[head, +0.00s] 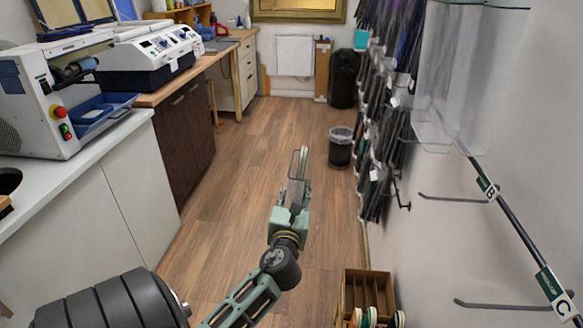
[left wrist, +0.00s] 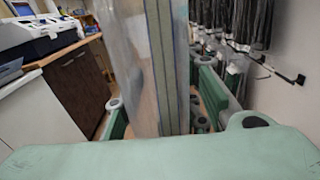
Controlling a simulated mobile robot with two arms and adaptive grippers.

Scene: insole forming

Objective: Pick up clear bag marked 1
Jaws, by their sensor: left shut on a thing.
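My left gripper (head: 293,200) is in the middle of the head view, above the floor, and is shut on a clear bag (head: 298,163). The bag stands upright from the fingers and looks narrow, seen nearly edge-on. In the left wrist view the clear bag (left wrist: 128,60) rises between the green finger parts, with grey-green strips along its right side. I cannot make out a number on it. My right gripper is not in view.
Other clear bags (head: 455,75) hang on the right wall near hooks labelled B and C. Dark bags (head: 380,120) hang farther along. A wooden box (head: 366,287) stands at the lower right. Counters with machines (head: 62,95) line the left. A bin (head: 340,150) stands ahead; the floor between is clear.

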